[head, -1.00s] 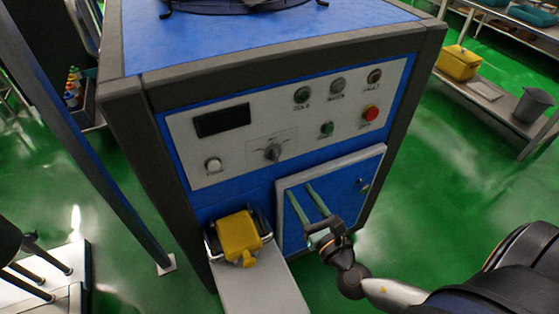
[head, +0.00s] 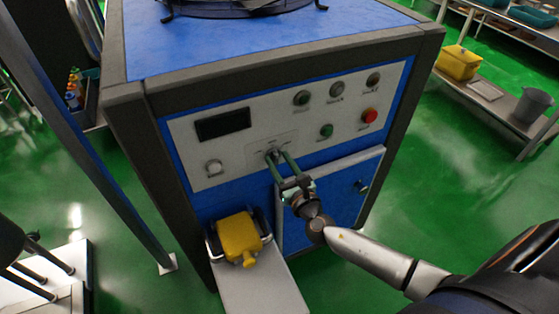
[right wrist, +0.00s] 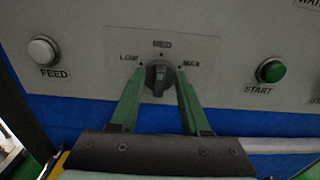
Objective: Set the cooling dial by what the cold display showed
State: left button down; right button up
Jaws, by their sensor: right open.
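The cooling dial (right wrist: 159,78) is a dark knob on the white panel, with LOW, MED and MAX marked around it. Its grip looks about upright, towards MED. In the head view the dial is mostly hidden by my right gripper (head: 277,157). The gripper's two green fingers reach up to the dial. In the right wrist view my right gripper (right wrist: 159,79) is open, with one finger on each side of the dial; I cannot tell if they touch it. The display (head: 222,123) is dark, with no reading visible. My left gripper is not in view.
A FEED button (right wrist: 43,49) is left of the dial, a green START button (right wrist: 271,69) right of it. A red button (head: 369,115) is further right. Below are a blue door (head: 340,200) with a handle and a yellow container (head: 238,236) at a chute.

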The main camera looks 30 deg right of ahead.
grip_shut()
dwell(0.4)
